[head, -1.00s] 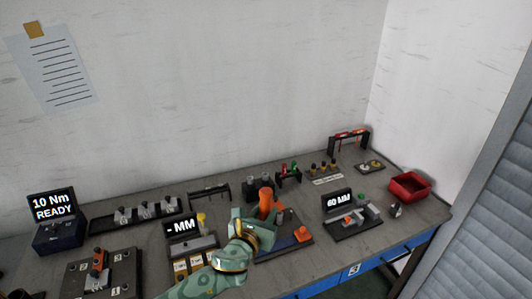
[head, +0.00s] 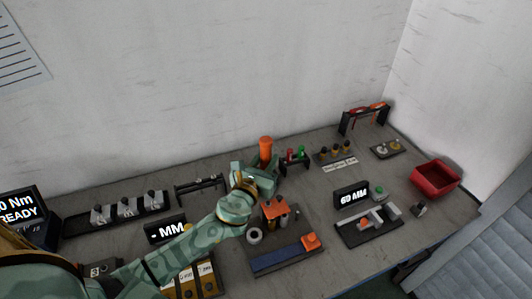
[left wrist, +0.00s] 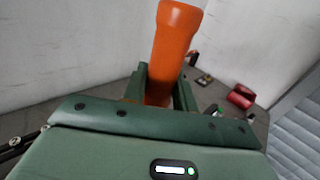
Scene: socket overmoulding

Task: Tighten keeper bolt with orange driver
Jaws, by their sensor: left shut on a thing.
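My left gripper (head: 262,180) is shut on the orange driver (head: 266,150), whose handle stands upright above the fingers. In the left wrist view the orange handle (left wrist: 174,45) rises, slightly tilted, between the green fingers (left wrist: 160,92). The driver's lower end is hidden by the gripper. In front of the gripper is a fixture (head: 290,260) with an orange part on dark posts (head: 275,209), a grey ring (head: 254,236) and an orange block (head: 311,241). I cannot make out the keeper bolt. My right gripper is out of view.
A rack with green and red tools (head: 295,157) stands close right of the gripper. An empty dark rack (head: 202,186) is to its left. A 60 MM display (head: 352,196) and a red bin (head: 435,176) are farther right. The wall is behind.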

